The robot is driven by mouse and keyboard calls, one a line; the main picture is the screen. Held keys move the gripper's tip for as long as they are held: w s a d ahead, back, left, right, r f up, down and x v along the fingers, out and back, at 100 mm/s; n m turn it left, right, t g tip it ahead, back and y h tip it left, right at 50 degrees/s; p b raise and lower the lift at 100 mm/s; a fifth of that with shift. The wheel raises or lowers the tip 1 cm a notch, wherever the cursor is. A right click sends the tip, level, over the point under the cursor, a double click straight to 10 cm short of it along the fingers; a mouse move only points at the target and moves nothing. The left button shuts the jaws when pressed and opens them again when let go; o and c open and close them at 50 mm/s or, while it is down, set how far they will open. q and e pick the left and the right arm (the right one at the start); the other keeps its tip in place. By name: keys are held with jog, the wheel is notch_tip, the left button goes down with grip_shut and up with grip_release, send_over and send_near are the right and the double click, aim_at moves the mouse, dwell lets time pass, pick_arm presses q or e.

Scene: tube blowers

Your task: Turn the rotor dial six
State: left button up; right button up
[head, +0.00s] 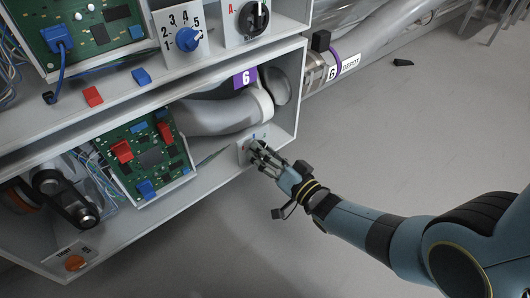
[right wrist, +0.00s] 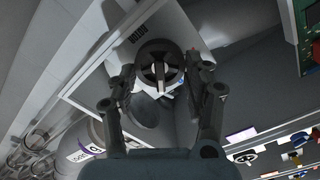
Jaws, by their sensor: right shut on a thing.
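The rotor dial six (right wrist: 160,66) is a round dark dial with a pale bar across it, on a white panel that shows in the right wrist view. In the head view this panel (head: 243,153) sits at the right end of the lower bay, below a purple label "6" (head: 245,78). My right gripper (head: 259,152) reaches it from the lower right and covers most of the dial there. In the right wrist view, the fingers of my right gripper (right wrist: 161,72) are on both sides of the dial, shut on it. My left gripper is not in view.
A grey pipe (head: 215,116) runs behind the panel. A circuit board (head: 150,157) with red and blue blocks stands to the left. The upper shelf holds a blue numbered dial (head: 188,39) and a black dial (head: 256,17). The floor (head: 440,130) at right is mostly clear.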

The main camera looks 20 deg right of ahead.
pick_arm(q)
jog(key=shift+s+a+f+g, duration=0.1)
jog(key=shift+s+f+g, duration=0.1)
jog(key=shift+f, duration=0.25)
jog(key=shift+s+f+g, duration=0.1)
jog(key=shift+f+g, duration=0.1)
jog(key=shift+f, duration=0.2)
pick_arm(e)
jog(key=shift+d+f+m, duration=0.1)
jog(key=shift+m, duration=2.2)
jog(key=o, duration=1.1)
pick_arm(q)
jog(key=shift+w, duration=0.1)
pick_arm(e)
jog(key=v, duration=1.2)
